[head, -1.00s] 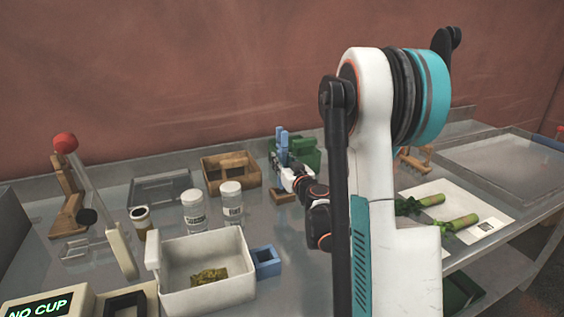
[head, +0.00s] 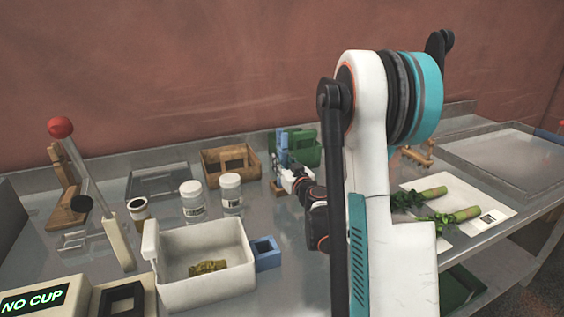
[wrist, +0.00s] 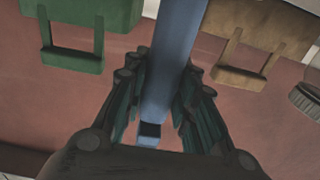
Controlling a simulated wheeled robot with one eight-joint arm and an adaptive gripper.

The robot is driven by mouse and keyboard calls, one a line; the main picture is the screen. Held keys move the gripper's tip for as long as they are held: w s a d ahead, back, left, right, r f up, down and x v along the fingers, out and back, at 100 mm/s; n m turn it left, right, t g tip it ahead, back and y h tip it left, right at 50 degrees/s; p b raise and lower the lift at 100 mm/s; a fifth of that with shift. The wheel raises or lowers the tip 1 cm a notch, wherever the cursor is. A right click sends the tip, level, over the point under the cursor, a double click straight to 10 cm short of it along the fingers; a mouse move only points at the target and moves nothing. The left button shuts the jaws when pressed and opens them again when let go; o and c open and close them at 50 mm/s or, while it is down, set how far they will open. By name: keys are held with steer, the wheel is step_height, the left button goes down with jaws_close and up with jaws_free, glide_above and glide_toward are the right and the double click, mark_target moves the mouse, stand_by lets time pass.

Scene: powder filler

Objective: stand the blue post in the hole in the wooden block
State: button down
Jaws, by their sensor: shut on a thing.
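My gripper (head: 284,174) is shut on the blue post (head: 282,143) at the back of the bench. The post stands about upright in the head view. The wrist view shows the post (wrist: 176,55) between the dark fingers (wrist: 158,92). The small wooden block (head: 277,187) lies on the bench just below my gripper in the head view. My gripper hides the post's lower part and much of the block there. I cannot tell whether the post's lower end is in the hole.
A green bin (head: 309,150) stands close behind the post, and a wooden crate (head: 213,173) stands to its left. Two white jars (head: 230,190) and a white tub (head: 176,286) with a blue holder (head: 266,256) are nearer. Green-topped stalks (head: 460,215) lie at right.

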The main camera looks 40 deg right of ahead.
steer(key=shift+f, duration=0.2)
steer(key=c, duration=1.2)
jaws_free()
steer(key=v, duration=1.2)
steer(key=shift+s+f, duration=0.1)
